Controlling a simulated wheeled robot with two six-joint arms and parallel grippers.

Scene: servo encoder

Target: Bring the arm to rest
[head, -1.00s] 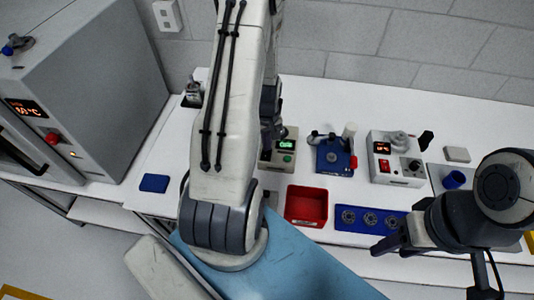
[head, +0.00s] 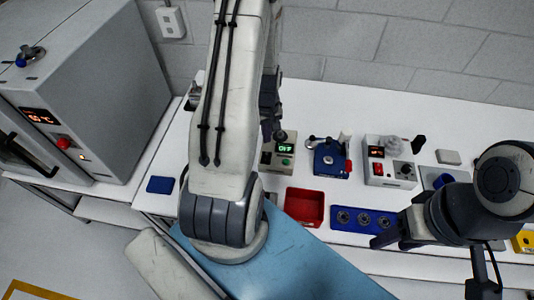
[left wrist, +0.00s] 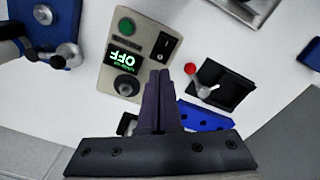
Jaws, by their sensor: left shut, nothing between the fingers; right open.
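My left arm reaches over the bench in the middle of the head view. Its gripper (head: 268,128) is partly hidden behind the arm there. In the left wrist view the left gripper (left wrist: 160,75) is shut and empty, its dark fingers together beside a beige control box (left wrist: 138,55). The box carries a green button, a knob and a display reading OFF. The same box (head: 284,160) shows in the head view. My right gripper (head: 380,240) is open and empty near the bench's front edge, close to a blue tray with round parts (head: 355,231).
A red bin (head: 304,221), a blue fixture (head: 331,160) and a white instrument (head: 378,172) stand on the bench. A grey oven (head: 100,90) stands at the left. A blue pad (head: 160,184) lies near the left edge.

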